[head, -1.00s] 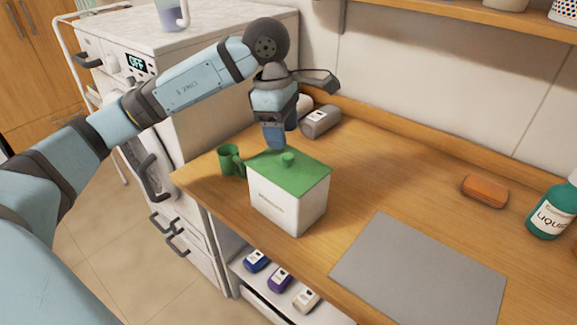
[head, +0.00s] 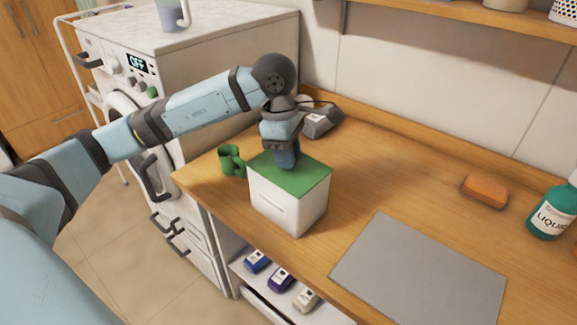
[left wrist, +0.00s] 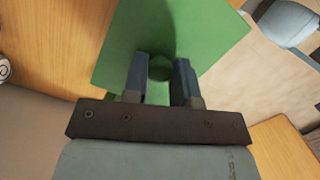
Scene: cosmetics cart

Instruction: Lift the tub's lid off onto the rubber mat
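The white tub (head: 285,207) stands on the wooden counter with its flat green lid (head: 312,176) on top. My left gripper (head: 287,164) is over the middle of the lid, pointing down, and hides the lid's knob in the head view. In the left wrist view the round green knob (left wrist: 160,68) lies between the two fingers (left wrist: 160,80) of my left gripper, which are open on either side of it. I cannot tell whether they touch it. The grey rubber mat (head: 420,272) lies flat and bare to the right of the tub. My right gripper is not in view.
A green mug (head: 231,161) stands just left of the tub. An orange soap bar (head: 485,190) and a teal liquid bottle (head: 551,212) are at the right. The counter between tub and mat is clear.

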